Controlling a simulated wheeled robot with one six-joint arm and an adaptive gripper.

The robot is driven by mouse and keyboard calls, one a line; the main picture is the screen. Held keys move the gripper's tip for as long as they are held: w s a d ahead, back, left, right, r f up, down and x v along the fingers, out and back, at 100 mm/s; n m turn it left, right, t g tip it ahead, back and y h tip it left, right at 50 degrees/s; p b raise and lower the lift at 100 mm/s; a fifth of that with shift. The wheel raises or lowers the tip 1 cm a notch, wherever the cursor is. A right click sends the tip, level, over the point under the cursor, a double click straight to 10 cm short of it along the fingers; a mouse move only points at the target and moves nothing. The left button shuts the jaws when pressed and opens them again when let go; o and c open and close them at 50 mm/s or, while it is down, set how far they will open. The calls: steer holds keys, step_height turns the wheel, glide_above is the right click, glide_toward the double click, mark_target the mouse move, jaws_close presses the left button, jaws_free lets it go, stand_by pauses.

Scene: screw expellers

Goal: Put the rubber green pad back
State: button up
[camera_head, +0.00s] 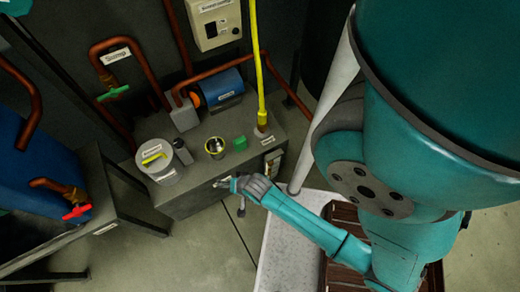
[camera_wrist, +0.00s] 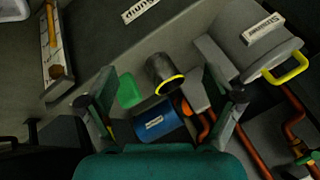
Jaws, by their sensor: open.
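The green pad (camera_head: 240,143) is a small bright green block on top of the grey bench-like unit. It stands just right of a dark cup with a yellow rim (camera_head: 215,147). In the wrist view the pad (camera_wrist: 128,90) shows between my fingers, nearer the left one, beside the cup (camera_wrist: 164,73). My gripper (camera_head: 226,184) is at the front edge of the unit, in front of and apart from the pad. In the wrist view my gripper (camera_wrist: 160,98) has its fingers wide apart, with nothing held between them.
A grey lidded bucket with a yellow handle (camera_head: 158,162) stands left of the cup. A blue motor (camera_head: 217,88) and copper pipes (camera_head: 140,72) are behind. A yellow upright pipe (camera_head: 258,60) rises right of the pad. A blue tank (camera_head: 35,150) is at far left.

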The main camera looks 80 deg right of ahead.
steer(key=s+a+r+n+t+y, duration=0.1)
steer(key=s+a+r+n+t, duration=0.2)
steer(key=r, duration=0.7)
steer(key=s+a+r+n+t+y, duration=0.1)
steer(key=s+a+r+n+t, duration=0.2)
steer(key=r, duration=0.7)
steer(key=s+a+r+n+t+y, duration=0.1)
steer(key=s+a+r+n+t, duration=0.2)
steer(key=s+a+r+n, duration=0.4)
step_height(320, 180, up, 3)
steer(key=shift+s+r+n, duration=0.1)
steer(key=shift+s+n, duration=0.05)
steer(key=shift+n, duration=0.85)
steer(key=shift+o, duration=0.2)
steer(key=shift+a, duration=0.1)
